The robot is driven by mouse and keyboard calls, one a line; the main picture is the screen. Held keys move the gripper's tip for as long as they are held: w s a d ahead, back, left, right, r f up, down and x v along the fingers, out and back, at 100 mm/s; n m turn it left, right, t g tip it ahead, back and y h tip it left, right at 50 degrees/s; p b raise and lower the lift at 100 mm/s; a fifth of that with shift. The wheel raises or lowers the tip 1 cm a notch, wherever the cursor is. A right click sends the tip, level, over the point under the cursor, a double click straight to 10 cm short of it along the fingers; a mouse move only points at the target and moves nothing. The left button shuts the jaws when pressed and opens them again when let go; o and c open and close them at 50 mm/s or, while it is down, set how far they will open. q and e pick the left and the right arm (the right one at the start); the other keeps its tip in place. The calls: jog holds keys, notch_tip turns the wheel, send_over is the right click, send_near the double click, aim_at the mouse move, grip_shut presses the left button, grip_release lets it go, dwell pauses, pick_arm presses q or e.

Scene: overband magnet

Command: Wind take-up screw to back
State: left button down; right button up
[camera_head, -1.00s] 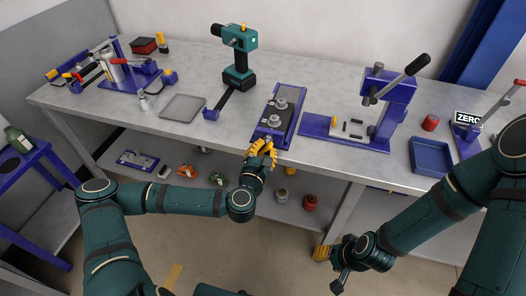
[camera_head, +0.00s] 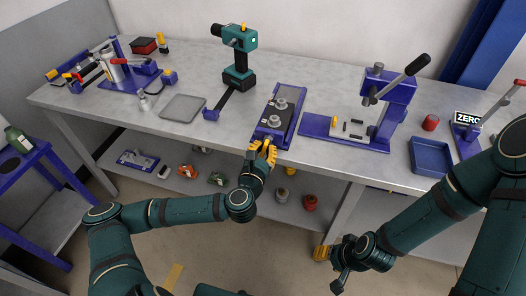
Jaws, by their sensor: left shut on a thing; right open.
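The overband magnet unit is a blue-framed block (camera_head: 284,98) with a dark belt face and two grey round parts (camera_head: 275,121) on top, lying on the bench near its front edge. My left gripper (camera_head: 263,148) has yellow fingers and is at the unit's front end, at the bench edge. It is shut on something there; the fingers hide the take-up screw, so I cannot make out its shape. My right gripper (camera_head: 328,258) hangs low in front of the bench, well away from the unit, open and empty.
A teal drill (camera_head: 238,55) stands behind left of the unit, with a grey tray (camera_head: 183,108) further left. A blue lever press (camera_head: 385,105) stands to the right, near a blue tray (camera_head: 431,157). Several small parts lie on the lower shelf.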

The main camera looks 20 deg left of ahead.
pick_arm(q)
jog(key=n, duration=0.4)
jog(key=c, duration=0.9)
grip_release()
jog(key=shift+c, duration=0.2)
jog(key=s, duration=0.7)
jog(key=shift+s, duration=0.25)
jog(key=shift+a, duration=0.1)
